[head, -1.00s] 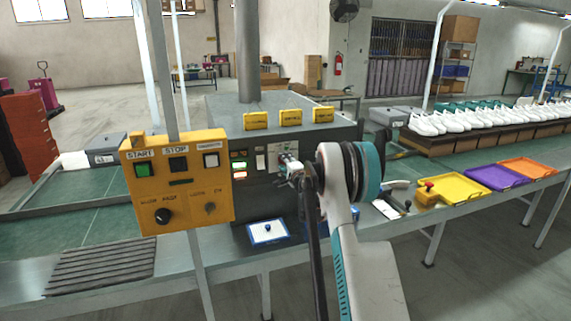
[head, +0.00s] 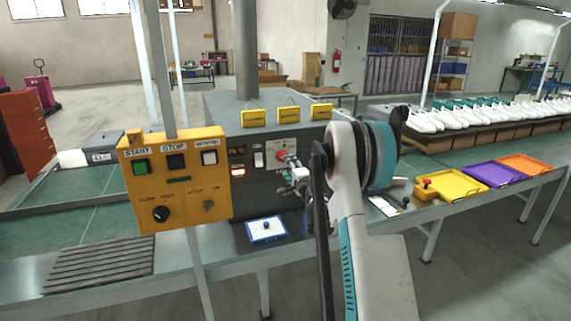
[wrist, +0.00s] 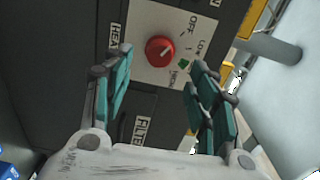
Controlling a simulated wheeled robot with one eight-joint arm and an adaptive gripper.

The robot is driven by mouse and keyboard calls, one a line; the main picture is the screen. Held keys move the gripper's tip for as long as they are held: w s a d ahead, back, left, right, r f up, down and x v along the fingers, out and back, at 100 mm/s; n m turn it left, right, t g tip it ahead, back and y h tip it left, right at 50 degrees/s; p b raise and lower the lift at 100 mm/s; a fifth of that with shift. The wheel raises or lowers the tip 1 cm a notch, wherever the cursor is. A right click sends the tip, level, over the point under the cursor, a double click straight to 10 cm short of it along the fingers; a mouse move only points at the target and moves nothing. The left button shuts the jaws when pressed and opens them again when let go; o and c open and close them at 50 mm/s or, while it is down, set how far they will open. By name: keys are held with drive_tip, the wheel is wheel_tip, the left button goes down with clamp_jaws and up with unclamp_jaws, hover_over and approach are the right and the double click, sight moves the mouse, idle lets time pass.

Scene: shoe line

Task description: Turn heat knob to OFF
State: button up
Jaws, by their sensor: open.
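The heat knob (wrist: 159,51) is red and round on a white plate (wrist: 150,20) marked OFF, LOW and HIGH. The heat label (wrist: 115,37) is partly hidden by a finger. My gripper (wrist: 158,62) is open and empty, with teal-padded fingers apart on either side of and below the knob in the wrist view. No finger visibly touches the knob. In the head view, the red knob (head: 281,156) shows just above and left of my gripper (head: 292,176).
A yellow START/STOP box (head: 178,180) stands left of the dark machine (head: 262,190). A filter label (wrist: 136,130) sits below the knob. A blue-edged tray (head: 267,229) lies below. Yellow (head: 452,186), purple (head: 492,176) and orange trays (head: 527,164) are right.

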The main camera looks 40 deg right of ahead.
drive_tip(key=shift+v, duration=2.1)
